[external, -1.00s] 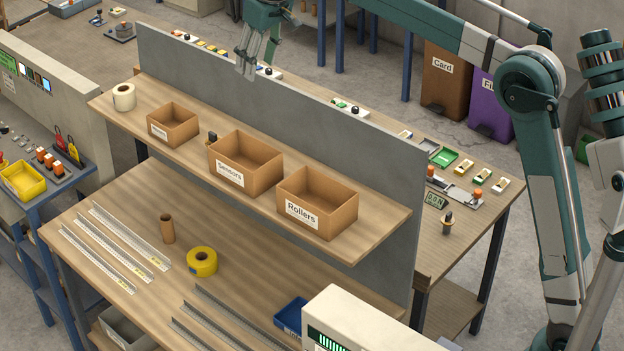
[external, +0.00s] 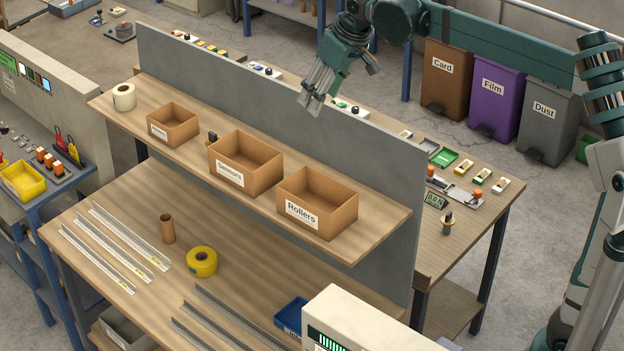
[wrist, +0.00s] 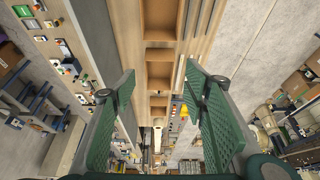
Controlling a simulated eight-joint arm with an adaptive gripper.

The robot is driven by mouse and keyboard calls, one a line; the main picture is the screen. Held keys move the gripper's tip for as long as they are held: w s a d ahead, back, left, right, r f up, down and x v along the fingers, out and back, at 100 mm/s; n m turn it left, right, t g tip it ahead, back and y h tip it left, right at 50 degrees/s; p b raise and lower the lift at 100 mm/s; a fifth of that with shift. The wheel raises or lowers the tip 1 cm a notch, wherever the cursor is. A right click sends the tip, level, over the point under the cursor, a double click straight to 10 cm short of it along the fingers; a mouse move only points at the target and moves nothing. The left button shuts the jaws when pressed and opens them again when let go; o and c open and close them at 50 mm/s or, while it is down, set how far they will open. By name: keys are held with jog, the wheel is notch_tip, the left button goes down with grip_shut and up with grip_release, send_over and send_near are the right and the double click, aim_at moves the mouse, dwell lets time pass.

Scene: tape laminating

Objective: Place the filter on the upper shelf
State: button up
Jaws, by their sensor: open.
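The upper shelf (external: 232,195) is a long wooden board in front of a grey panel, and it also shows in the wrist view. A small dark upright piece (external: 212,138) stands on it by the Sensors bin. A similar black-topped piece (external: 447,222) stands on the bench behind the panel. I cannot tell which thing, if any, is the filter. My gripper (external: 312,100) is high near the panel's top edge, above and behind the Rollers bin. In the wrist view its two green fingers (wrist: 160,88) are spread apart with nothing between them.
The shelf carries a white tape roll (external: 124,97), a small bin (external: 172,124), the Sensors bin (external: 245,162) and the Rollers bin (external: 317,202). The grey panel (external: 390,170) rises behind them. A yellow tape roll (external: 202,262) and metal rails lie on the bench below.

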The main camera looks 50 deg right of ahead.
jog(key=s+f+t, duration=0.1)
jog(key=s+f, duration=1.1)
jog(key=s, duration=0.5)
jog(key=s+f+t, duration=0.1)
jog(key=s+f, duration=1.1)
jog(key=s, duration=0.5)
jog(key=shift+s+f+t, duration=0.2)
jog(key=shift+s+t, duration=0.15)
jog(key=shift+t, duration=0.05)
jog(key=shift+f, duration=0.1)
